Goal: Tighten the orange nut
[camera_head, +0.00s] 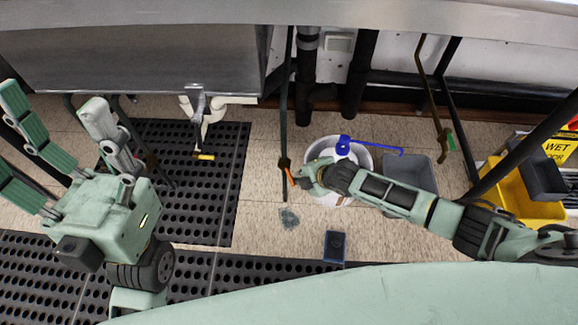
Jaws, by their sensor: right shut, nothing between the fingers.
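A small orange piece (289,177), which seems to be the orange nut, shows beside a dark upright pipe (284,120) below the counter. My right gripper (299,176) is at its right side, close to it, with its fingers closed and empty. I cannot tell whether the fingers touch the orange piece, and the gripper hides part of that area. My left gripper (58,118) is large in the left foreground, with its green fingers spread wide and nothing between them. It is far from the orange piece.
A white bucket (368,160) with a blue-handled tool (375,148) stands behind my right arm. A grey tub (410,168), yellow mop bucket (515,198) and dark legs are to the right. A steel sink basin (150,60) hangs overhead. Black perforated mats (190,205) cover the left floor.

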